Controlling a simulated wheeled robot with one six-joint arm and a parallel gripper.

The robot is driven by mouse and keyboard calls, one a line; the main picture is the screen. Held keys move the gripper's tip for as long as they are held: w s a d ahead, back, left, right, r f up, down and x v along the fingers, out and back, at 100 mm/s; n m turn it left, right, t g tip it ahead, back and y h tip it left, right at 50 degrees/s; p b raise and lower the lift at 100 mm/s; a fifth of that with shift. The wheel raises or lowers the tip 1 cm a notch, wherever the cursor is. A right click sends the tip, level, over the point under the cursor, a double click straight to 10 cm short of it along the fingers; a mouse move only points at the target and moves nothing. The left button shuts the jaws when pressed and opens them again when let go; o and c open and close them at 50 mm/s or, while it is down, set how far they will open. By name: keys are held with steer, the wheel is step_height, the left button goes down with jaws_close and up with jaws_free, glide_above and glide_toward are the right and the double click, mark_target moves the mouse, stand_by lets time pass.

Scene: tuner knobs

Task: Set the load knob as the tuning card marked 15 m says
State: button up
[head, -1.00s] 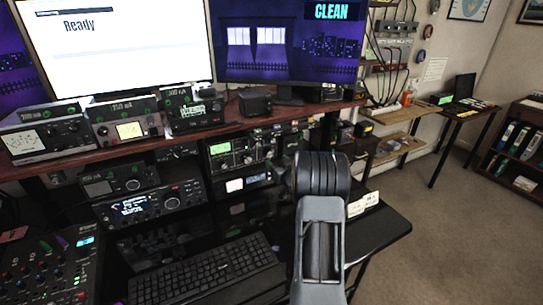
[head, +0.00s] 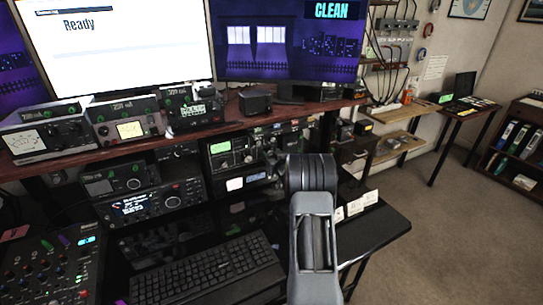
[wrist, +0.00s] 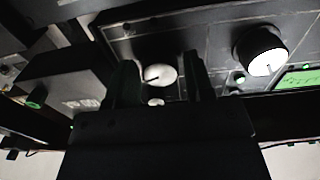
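The tuner (head: 232,152) with a green display stands under the shelf, partly behind my arm in the head view. In the wrist view, a white-faced knob (wrist: 160,75) with a dark pointer line shows between the fingers of my gripper (wrist: 160,82). The fingers are apart, with a gap visible on each side of the knob. A larger white-faced knob (wrist: 262,52) is to the right, beside the green display (wrist: 298,78). Knob labels are not legible. Several white cards (head: 355,207) stand at the desk's right; their writing is too small to read. My fingertips are hidden in the head view.
A keyboard (head: 207,271) lies on the desk in front, with a mixer (head: 48,272) to its left. A radio (head: 150,203) and other boxes sit left of the tuner. Equipment also stands on the shelf (head: 185,138) above. The floor at right is clear.

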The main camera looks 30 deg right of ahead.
steer(key=c, duration=0.6)
steer(key=shift+f+b, duration=0.1)
steer(key=shift+b, duration=0.4)
steer(key=n+b, duration=0.6)
steer(key=b, duration=0.3)
steer(key=shift+n, duration=0.3)
steer(key=o, duration=0.9)
